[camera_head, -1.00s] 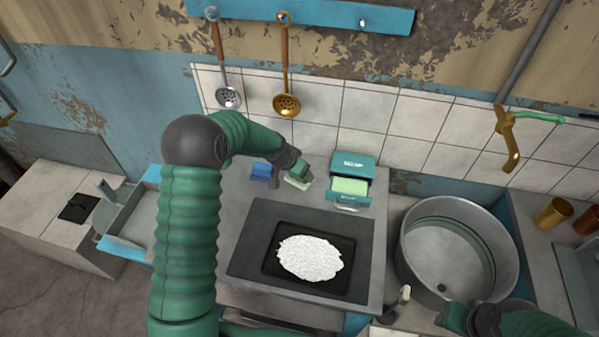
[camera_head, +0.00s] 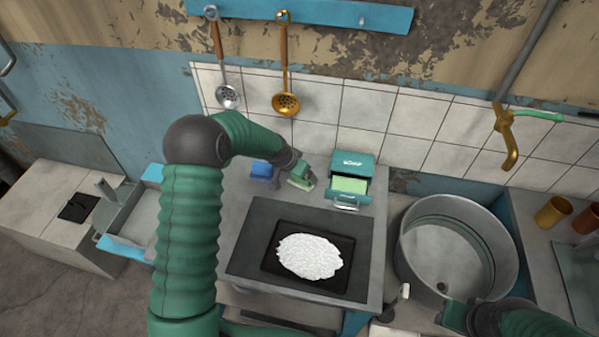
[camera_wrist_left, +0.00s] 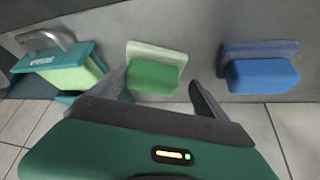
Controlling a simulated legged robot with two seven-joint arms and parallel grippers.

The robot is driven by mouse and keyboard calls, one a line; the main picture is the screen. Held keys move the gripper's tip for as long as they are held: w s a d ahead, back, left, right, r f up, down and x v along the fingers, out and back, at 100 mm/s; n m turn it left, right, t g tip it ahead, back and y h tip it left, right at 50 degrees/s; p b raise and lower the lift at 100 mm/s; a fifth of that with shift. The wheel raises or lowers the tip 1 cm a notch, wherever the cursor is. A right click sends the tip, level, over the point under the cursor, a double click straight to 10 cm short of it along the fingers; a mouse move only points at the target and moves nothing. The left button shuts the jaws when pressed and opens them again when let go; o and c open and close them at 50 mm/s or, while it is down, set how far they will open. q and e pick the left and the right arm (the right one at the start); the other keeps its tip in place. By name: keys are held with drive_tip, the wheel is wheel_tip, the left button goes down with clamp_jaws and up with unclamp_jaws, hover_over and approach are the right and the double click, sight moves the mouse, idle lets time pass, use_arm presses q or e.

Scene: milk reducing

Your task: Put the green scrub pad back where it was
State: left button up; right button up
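The green scrub pad (camera_wrist_left: 155,76) has a pale layer and a darker green block. It is on the grey counter, between the fingers of my left gripper (camera_wrist_left: 158,88) in the left wrist view. The fingers are spread, with a gap on the right side. In the head view the pad (camera_head: 302,184) is at my left gripper (camera_head: 303,179), left of the open green box. A blue scrub pad (camera_wrist_left: 262,70) sits beside it, also in the head view (camera_head: 262,170). My right gripper (camera_head: 455,317) is at the bottom right; its fingers are unclear.
The green box (camera_head: 352,168) with a pulled-out drawer and pale green contents (camera_head: 350,185) stands close right of the left gripper. A dark hob (camera_head: 245,262) with a white mass (camera_head: 309,257) lies in front. A large metal pot (camera_head: 500,262) stands at right.

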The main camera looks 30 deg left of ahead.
use_arm(q)
drive_tip(key=shift+d, duration=0.1)
drive_tip(key=shift+r, duration=0.2)
drive_tip(key=d+v, duration=0.1)
drive_tip(key=v, duration=1.1)
drive_tip(key=s+d+f+g, duration=0.1)
drive_tip(key=s+d, duration=0.4)
drive_tip(key=s, duration=0.6)
drive_tip(key=s+d+f+n+g, duration=0.1)
drive_tip(key=s+d, duration=0.4)
drive_tip(key=s, duration=0.6)
drive_tip(key=shift+f+n+g+y, duration=0.3)
drive_tip(key=shift+g+y, duration=0.1)
drive_tip(key=shift+g, duration=0.2)
drive_tip(key=shift+d, duration=0.1)
